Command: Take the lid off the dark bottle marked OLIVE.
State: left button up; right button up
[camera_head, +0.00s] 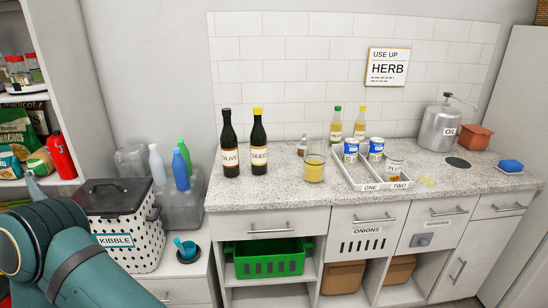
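The dark bottle marked OLIVE (229,143) stands upright on the speckled worktop, left of centre in the head view. Its black lid (226,112) sits on its neck. A similar dark bottle marked SEED (259,143), with a yellow lid, stands close to its right. My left arm's teal links fill the lower left corner, well away from the bottles. I cannot make out a gripper on it. My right arm and gripper are out of the picture.
A jar of yellow liquid (314,168) stands right of the bottles, then a white tray (376,185) with tins. Clear bins (181,207) with sprays and a spotted KIBBLE box (121,239) are at left. The worktop's front (250,192) is clear before the bottles.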

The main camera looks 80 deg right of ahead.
aim_at(225, 112)
jog(key=z, duration=2.55)
